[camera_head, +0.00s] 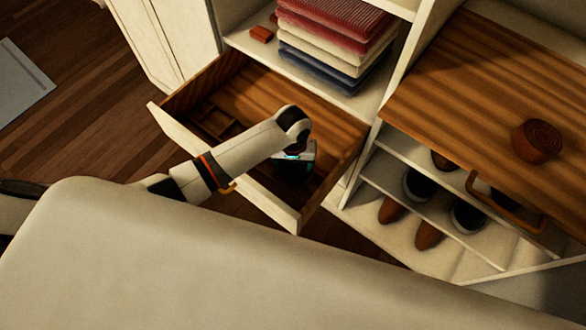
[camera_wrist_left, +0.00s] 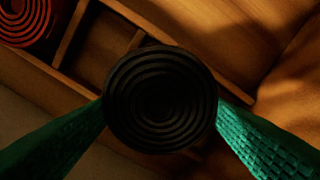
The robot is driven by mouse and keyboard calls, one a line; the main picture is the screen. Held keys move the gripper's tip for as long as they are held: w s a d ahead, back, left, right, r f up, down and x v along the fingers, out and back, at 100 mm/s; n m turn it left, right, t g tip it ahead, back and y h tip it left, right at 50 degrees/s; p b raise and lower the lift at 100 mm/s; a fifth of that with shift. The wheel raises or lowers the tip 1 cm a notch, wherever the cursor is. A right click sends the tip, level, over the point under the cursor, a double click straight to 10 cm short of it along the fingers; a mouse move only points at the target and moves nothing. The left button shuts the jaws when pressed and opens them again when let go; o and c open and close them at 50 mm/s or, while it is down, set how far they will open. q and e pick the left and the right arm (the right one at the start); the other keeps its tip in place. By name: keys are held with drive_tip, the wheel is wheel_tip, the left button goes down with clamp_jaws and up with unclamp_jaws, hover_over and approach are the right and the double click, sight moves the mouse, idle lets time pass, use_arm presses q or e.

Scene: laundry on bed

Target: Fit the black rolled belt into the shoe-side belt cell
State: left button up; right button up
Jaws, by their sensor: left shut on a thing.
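The black rolled belt (camera_wrist_left: 160,100) is a round coil in the middle of the left wrist view, between the two green fingers. My left gripper (camera_head: 294,162) is shut on it inside the open drawer (camera_head: 255,187), toward the drawer's right part. The arm hides the belt in the head view. Below the belt, the left wrist view shows a row of divided cells. One cell (camera_wrist_left: 103,45) looks empty beside a cell with a red rolled belt (camera_wrist_left: 25,20). The belt covers the cells behind it, so I cannot tell whether it sits in one. My right gripper is out of view.
A brown rolled belt (camera_head: 537,141) lies on the wooden top (camera_head: 455,75) at right. Below it is a rack with several shoes (camera_head: 430,232). Folded clothes (camera_head: 330,45) sit on a shelf behind the drawer. The bed (camera_head: 180,265) fills the front.

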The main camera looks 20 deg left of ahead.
sight(293, 167)
use_arm(q)
drive_tip(key=shift+f, duration=1.5)
drive_tip(key=shift+f, duration=0.1)
drive_tip(key=o, duration=1.1)
wheel_tip(293, 167, up, 12)
drive_tip(key=shift+r+p, duration=0.15)
drive_tip(key=shift+p, duration=0.45)
